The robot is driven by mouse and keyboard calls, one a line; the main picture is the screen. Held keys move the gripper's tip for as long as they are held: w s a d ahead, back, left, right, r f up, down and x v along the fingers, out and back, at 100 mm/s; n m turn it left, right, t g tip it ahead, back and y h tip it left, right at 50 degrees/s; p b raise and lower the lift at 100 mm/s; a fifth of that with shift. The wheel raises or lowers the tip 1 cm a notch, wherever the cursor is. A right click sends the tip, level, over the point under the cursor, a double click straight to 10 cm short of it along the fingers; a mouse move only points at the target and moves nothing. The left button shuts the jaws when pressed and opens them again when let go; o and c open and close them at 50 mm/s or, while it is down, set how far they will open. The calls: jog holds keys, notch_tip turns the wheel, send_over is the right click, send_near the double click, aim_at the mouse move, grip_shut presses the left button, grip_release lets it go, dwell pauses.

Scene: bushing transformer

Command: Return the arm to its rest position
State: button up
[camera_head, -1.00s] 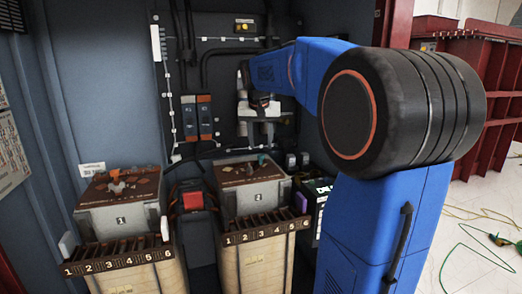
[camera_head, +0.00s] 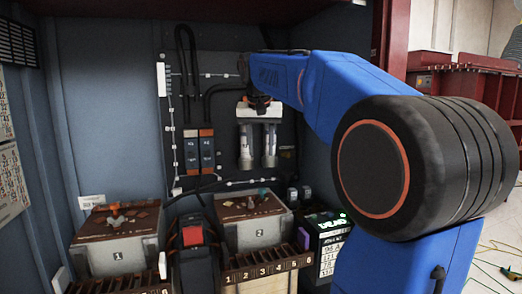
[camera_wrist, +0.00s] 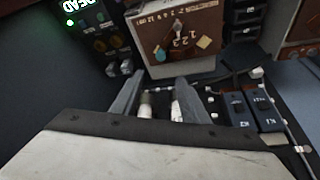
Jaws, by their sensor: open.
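My blue arm (camera_head: 355,88) reaches from the right to the back panel of the cabinet. My gripper (camera_wrist: 158,82) is open in the wrist view, with its two grey fingers apart. Two small pale cylinders show between and behind the fingers, and I cannot tell whether they touch. In the head view, my dark wrist (camera_head: 262,102) hangs in front of the panel. Two pale upright cylinders show just below it. The box marked 2 (camera_head: 252,234) stands below; it also shows in the wrist view (camera_wrist: 172,40).
The box marked 1 (camera_head: 117,252) stands at the left. A red-topped device (camera_head: 192,236) stands between the boxes. A lit DEAD display (camera_head: 327,220) is right of box 2. Fuse blocks (camera_head: 206,150) sit on the panel. Cables (camera_head: 490,265) lie on the floor at the right.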

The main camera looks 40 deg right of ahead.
dwell(0.3)
jog(key=s+a+f+n+y, duration=0.1)
jog(key=s+a+f+n, duration=0.1)
jog(key=s+a+f, duration=0.4)
jog(key=s+a+f+n+y, duration=0.1)
jog(key=s+a+f+n, duration=0.2)
jog(key=s+f, duration=0.9)
jog(key=s+a+f+n+t+y, duration=0.1)
jog(key=s+a+f+n, duration=0.1)
jog(key=s+a+f, duration=0.7)
notch_tip(320, 180, down, 3)
jog(key=shift+s+a+f+n, duration=0.15)
jog(key=shift+s+a+n, duration=0.1)
jog(key=shift+s+n, duration=0.25)
jog(key=shift+s, duration=0.1)
dwell(0.4)
